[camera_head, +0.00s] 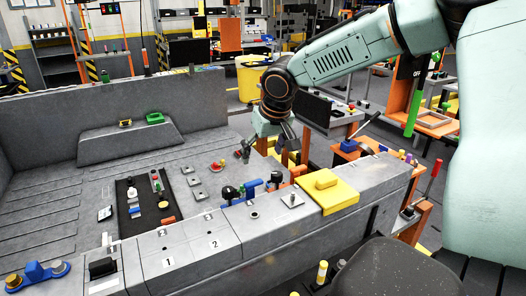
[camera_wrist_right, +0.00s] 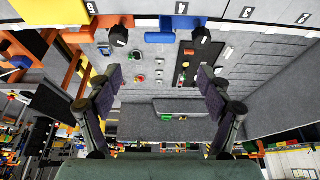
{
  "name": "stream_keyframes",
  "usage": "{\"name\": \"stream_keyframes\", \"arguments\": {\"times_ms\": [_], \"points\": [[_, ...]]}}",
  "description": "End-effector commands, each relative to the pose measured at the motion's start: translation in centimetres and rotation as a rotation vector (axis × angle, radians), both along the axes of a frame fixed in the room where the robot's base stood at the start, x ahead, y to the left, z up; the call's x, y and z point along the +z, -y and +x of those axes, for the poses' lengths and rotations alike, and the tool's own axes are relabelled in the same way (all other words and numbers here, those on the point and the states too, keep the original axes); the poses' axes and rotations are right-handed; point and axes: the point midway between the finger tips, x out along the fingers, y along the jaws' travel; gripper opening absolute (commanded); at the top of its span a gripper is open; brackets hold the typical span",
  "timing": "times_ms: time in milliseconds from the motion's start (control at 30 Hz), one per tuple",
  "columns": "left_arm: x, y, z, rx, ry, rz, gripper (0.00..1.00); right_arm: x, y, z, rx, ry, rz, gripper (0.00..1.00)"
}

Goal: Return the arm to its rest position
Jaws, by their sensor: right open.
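My right arm comes in from the upper right in the head view. The grey bed floor shows past the fingertips. My left gripper is not in view.
The grey console ledge (camera_head: 258,233) runs across the front, with a yellow block (camera_head: 328,192), blue and orange parts and numbered lids. A black panel (camera_head: 145,205) with small parts lies on the bed floor. A yellow bin (camera_head: 252,78) stands behind. The left bed floor is mostly clear.

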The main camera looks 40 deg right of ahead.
Motion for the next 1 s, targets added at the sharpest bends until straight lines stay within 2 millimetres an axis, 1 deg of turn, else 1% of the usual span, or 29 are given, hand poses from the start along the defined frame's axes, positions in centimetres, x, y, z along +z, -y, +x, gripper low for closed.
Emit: {"name": "stream_keyframes", "arguments": {"times_ms": [367, 467, 567, 1000], "points": [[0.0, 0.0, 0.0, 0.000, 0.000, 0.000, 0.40, -0.1, 0.0, 0.0, 0.000, 0.000, 0.000, 0.79], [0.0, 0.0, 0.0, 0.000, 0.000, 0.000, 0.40, -0.4, 0.0, 0.1, 0.000, -0.001, 0.000, 0.79], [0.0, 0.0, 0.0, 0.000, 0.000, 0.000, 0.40, -1.2, 0.1, 0.4, -0.001, -0.003, -0.001, 0.79], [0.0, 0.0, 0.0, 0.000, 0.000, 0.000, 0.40, -6.9, 0.7, 2.7, 0.001, -0.004, -0.002, 0.79]]}}
